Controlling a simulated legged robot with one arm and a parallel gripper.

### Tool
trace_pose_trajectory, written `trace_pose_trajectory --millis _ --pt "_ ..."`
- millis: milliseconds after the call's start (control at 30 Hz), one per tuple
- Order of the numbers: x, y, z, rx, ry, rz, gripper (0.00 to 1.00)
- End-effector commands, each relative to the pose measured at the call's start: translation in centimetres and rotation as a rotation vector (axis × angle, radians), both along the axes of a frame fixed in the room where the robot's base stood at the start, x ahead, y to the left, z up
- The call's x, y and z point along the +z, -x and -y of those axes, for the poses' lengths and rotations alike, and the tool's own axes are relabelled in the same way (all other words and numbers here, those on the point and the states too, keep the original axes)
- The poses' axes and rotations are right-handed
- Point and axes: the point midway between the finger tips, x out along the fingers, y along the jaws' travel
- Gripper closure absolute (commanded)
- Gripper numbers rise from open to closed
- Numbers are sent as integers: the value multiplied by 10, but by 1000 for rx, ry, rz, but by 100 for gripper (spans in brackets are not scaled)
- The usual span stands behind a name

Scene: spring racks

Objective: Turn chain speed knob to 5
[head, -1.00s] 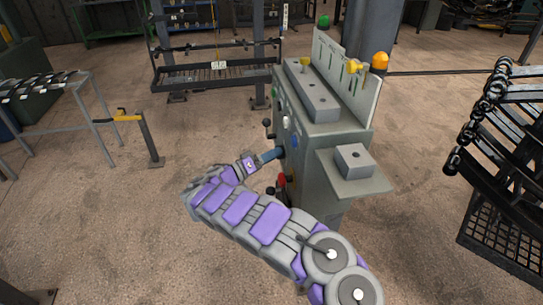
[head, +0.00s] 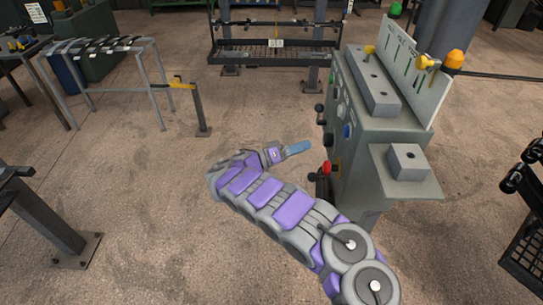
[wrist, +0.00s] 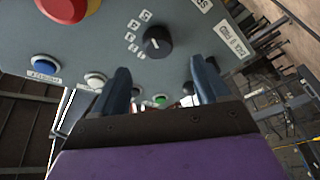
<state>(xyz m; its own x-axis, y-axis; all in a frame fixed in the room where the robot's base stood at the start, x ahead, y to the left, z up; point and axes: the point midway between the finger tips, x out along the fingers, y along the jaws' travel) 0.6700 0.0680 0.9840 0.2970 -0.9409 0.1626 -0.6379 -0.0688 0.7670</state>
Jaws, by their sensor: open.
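A black round knob (wrist: 157,42) with a small white mark sits on the grey control panel (wrist: 190,65) in the wrist view. Several small number labels (wrist: 130,36) curve around its left side; I cannot read them surely, nor which one the mark faces. My gripper (wrist: 162,85) is open and empty, its two blue fingers apart, with the knob beyond and between them, not touched. In the head view my gripper (head: 298,148) is left of the grey-green machine (head: 385,150), with a gap to its panel side.
On the panel are a red button with yellow base (wrist: 68,8), a blue button (wrist: 46,64), a white button (wrist: 95,80) and a green button (wrist: 160,100). A yellow-topped post (head: 200,108) stands left.

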Motion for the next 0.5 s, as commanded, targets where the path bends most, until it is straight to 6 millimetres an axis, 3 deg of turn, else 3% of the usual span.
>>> trace_pose_trajectory --millis 500 --pt "-9 14 -44 2 0 -2 25"
